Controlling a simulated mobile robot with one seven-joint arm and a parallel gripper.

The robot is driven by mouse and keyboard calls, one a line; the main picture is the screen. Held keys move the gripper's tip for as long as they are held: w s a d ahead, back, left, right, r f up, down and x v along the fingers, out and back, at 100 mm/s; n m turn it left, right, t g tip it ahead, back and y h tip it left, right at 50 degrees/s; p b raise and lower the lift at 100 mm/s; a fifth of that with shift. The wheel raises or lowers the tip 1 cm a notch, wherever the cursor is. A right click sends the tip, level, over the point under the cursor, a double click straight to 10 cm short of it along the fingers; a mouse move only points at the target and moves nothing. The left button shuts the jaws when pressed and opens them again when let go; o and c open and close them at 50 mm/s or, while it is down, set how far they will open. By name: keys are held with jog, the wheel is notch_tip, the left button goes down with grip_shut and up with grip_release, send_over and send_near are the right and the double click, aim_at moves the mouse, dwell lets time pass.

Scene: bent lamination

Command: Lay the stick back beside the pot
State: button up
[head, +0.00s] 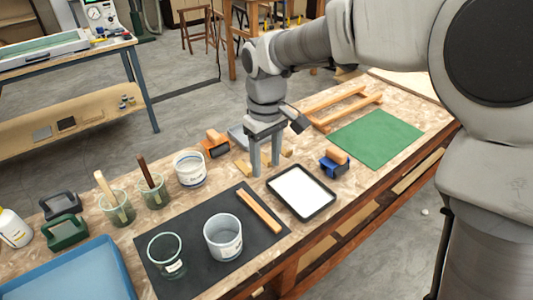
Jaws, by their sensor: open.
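A pale wooden stick (260,211) lies flat on the black mat (198,279), right of a grey-white pot (223,240) and apart from it. The pot stands upright and open. A clear glass cup (167,257) stands to its left. Two more handles, one pale (106,186) and one dark brown (146,171), stand tilted in cups further back. My gripper (266,167) points down with its fingers apart and nothing between them. It is behind the stick, over the area between the white tub and the black-rimmed tray.
A black-rimmed white tray (323,212) lies right of the mat. A white tub (190,168), an orange clamp-like tool (215,143) and a blue one (335,161) stand near my gripper. A green mat (377,138) lies at right, a blue tray (115,262) at front left.

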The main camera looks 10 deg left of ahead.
jog(key=s+d+r+m+t, duration=0.1)
jog(key=s+d+r+m, duration=0.25)
jog(key=d, duration=0.35)
jog(key=s+d+r+m+t, duration=0.2)
jog(key=d+r, duration=0.2)
jog(key=d, duration=0.3)
jog(key=s+d+m+t, duration=0.2)
jog(key=s+d+m, duration=0.3)
jog(key=s+d, duration=0.5)
jog(key=shift+d+t, duration=0.3)
jog(key=shift+d, duration=0.05)
jog(key=shift+s+r, duration=0.1)
jog(key=shift+r, duration=0.1)
notch_tip(320, 180, up, 7)
jog(key=p, duration=0.7)
jog(key=shift+f, duration=0.15)
